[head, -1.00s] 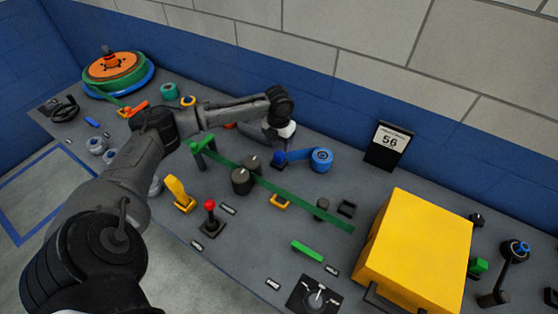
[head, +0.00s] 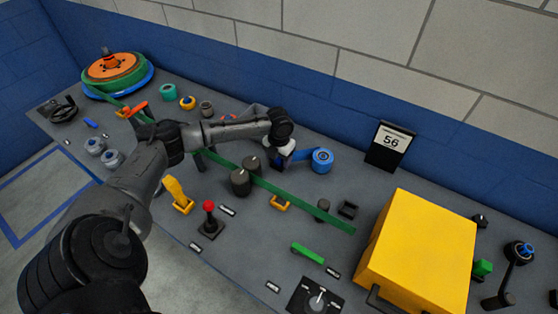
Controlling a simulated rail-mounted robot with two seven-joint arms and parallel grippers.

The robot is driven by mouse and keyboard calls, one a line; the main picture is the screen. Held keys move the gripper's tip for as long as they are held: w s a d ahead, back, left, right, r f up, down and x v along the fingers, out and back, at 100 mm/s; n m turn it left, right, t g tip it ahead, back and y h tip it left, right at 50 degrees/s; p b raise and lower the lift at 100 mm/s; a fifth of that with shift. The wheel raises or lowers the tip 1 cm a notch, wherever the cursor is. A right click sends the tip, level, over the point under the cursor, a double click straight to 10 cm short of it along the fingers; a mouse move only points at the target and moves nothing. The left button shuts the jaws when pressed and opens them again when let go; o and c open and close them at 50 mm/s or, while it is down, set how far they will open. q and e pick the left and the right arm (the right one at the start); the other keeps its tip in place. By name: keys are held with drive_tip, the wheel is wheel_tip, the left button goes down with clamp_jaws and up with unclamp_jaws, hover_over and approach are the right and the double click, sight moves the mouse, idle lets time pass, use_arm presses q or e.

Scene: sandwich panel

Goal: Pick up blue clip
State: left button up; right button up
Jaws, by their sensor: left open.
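A separate small blue object (head: 90,123) lies far left on the panel. My right gripper is not in view.
Two dark knobs (head: 242,181) and a green strip (head: 300,205) lie just in front of my gripper. A red-topped joystick (head: 209,214) stands nearer.

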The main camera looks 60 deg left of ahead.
use_arm(q)
drive_tip(key=c, duration=1.1)
drive_tip(key=shift+r, duration=0.1)
drive_tip(key=shift+r, duration=0.55)
drive_tip(key=r, duration=0.1)
drive_tip(key=r+p, duration=0.1)
drive_tip(key=r, duration=0.1)
drive_tip(key=shift+w+d+r, duration=0.1)
drive_tip(key=shift+d+r, duration=0.15)
drive_tip(key=shift+d, duration=0.1)
drive_tip(key=d+r, duration=0.2)
drive_tip(key=d, duration=0.1)
drive_tip(key=w+d+r+p, duration=0.1)
drive_tip(key=d+r, duration=0.1)
drive_tip(key=d, duration=0.2)
drive_tip(key=w+d+r, duration=0.1)
drive_tip(key=d+r, duration=0.1)
drive_tip(key=d, duration=0.1)
drive_tip(key=shift+w+d+r+p, duration=0.1)
drive_tip(key=shift+d+r+p, duration=0.05)
drive_tip(key=shift+d+p, duration=0.25)
